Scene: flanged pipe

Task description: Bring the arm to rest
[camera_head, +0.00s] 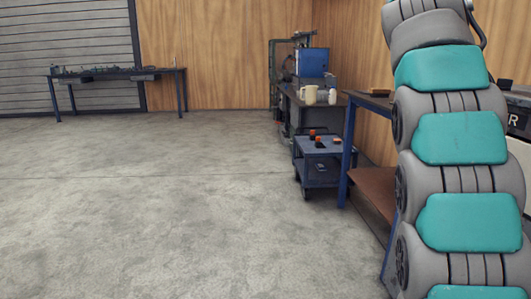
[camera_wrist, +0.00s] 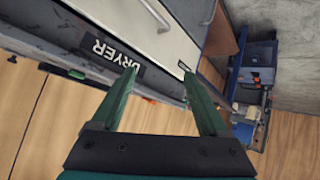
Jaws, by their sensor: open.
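My gripper (camera_wrist: 158,85) shows in the wrist view with its two green fingers spread apart and nothing between them. A machine (camera_wrist: 170,40) with a dark label reading DRYER lies beyond the fingertips, seen tilted. I cannot tell how far the fingers are from it. In the head view my grey and teal arm (camera_head: 460,140) rises along the right side. My gripper is outside that view.
A blue-legged table (camera_head: 348,150) stands near my arm. A long table (camera_head: 115,76) is at the far left. The concrete floor (camera_head: 170,210) is clear.

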